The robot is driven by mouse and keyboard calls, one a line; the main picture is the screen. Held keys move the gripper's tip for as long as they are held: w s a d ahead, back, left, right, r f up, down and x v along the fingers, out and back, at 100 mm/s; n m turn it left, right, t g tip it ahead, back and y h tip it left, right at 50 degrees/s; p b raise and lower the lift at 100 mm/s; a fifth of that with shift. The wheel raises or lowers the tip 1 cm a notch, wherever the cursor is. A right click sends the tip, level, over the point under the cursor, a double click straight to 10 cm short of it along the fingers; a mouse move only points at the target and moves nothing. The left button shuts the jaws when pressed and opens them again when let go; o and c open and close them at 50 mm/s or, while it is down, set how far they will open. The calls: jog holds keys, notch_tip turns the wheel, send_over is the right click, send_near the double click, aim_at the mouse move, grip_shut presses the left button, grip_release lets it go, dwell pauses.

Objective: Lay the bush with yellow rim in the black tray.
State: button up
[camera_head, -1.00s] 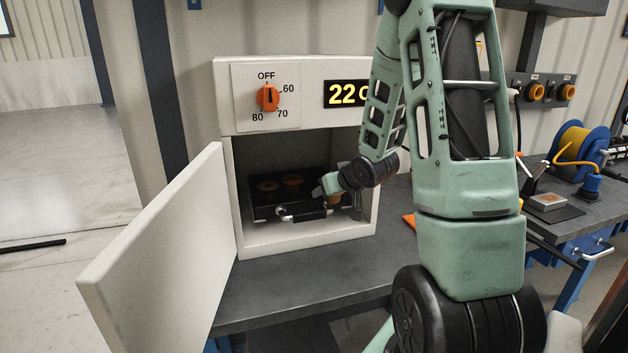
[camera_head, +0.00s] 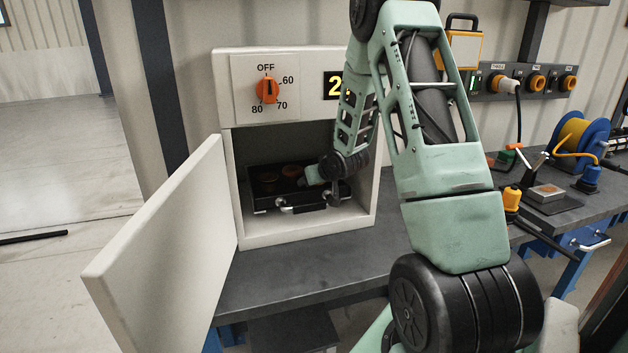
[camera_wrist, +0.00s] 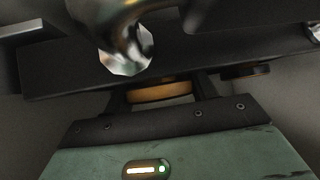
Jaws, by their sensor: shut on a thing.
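My gripper (camera_head: 312,176) reaches into the open oven and is over the black tray (camera_head: 258,205). In the wrist view my gripper (camera_wrist: 160,92) is shut on a bush with an orange-yellow rim (camera_wrist: 158,93); it looks like the yellow-rimmed bush. The held bush is hidden in the head view. The tray also shows in the wrist view (camera_wrist: 60,75), close to the bush; I cannot tell whether they touch. Two other bushes stand in the tray, a left one (camera_head: 268,180) and one further back (camera_head: 292,170).
The oven (camera_head: 228,200) surrounds my wrist on the sides and above. Its door (camera_head: 160,240) hangs open at left. The tray has a front handle (camera_head: 300,208). A cable reel (camera_head: 582,138) and an orange-topped connector (camera_head: 511,198) stand at right.

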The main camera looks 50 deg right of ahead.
jog(key=shift+f, duration=0.15)
jog(key=o, duration=1.1)
jog(key=shift+r, duration=0.3)
jog(key=v, duration=1.2)
jog(key=shift+f+p, duration=0.1)
jog(key=shift+p, duration=0.2)
